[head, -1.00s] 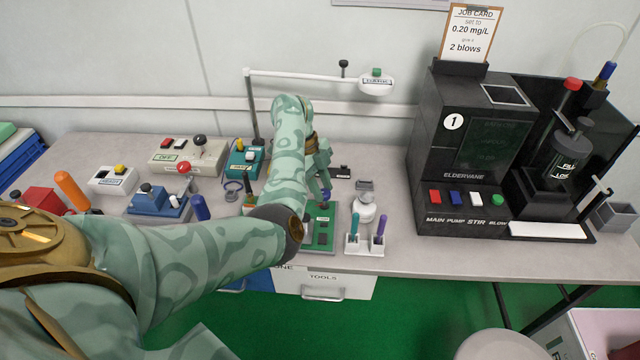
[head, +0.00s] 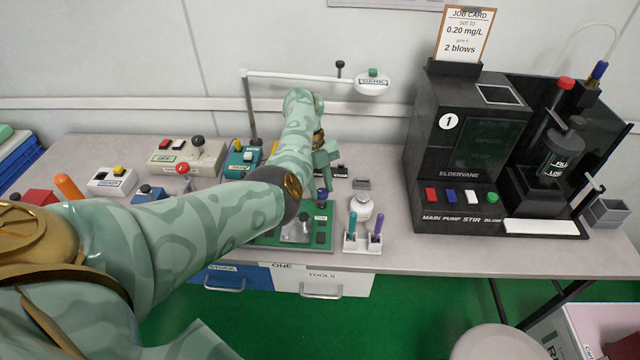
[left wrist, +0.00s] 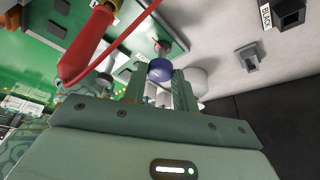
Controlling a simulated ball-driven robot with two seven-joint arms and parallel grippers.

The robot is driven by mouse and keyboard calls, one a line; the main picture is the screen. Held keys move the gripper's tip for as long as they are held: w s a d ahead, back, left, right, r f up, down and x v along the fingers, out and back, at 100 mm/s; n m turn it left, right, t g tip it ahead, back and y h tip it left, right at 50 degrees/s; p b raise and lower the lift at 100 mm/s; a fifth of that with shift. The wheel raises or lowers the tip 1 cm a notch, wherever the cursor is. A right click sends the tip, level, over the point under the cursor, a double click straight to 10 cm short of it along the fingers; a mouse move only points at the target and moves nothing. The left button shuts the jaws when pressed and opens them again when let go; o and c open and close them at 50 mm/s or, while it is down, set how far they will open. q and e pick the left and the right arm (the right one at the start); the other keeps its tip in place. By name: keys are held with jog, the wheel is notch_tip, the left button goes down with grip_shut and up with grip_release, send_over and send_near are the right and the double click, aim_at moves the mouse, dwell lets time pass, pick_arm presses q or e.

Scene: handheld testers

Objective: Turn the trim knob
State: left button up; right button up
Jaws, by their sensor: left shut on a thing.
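The green board (head: 262,241) lies on the bench, partly hidden by my left arm in the head view. A small blue knob (head: 322,194) stands at its back right, near a small label that looks like TRIM. My left gripper (head: 322,188) reaches down over it, and its fingers are shut on the blue knob. In the left wrist view the blue knob (left wrist: 160,70) sits between the fingertips of my left gripper (left wrist: 162,80). A red-handled tool with a red cord (left wrist: 88,45) shows beside the fingers there. My right gripper is not in view.
A white stand with a teal and a purple tool (head: 362,243) is just right of the board. The black ELDERVANE machine (head: 465,150) stands further right. Several switch boxes, such as the grey one (head: 187,158), fill the left. A white lamp arm (head: 300,76) hangs behind.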

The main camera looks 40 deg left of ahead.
pick_arm(q)
jog(key=o, duration=1)
jog(key=shift+c, duration=0.2)
jog(key=p+v, duration=0.2)
jog(key=v, duration=1.4)
jog(key=shift+r, duration=0.1)
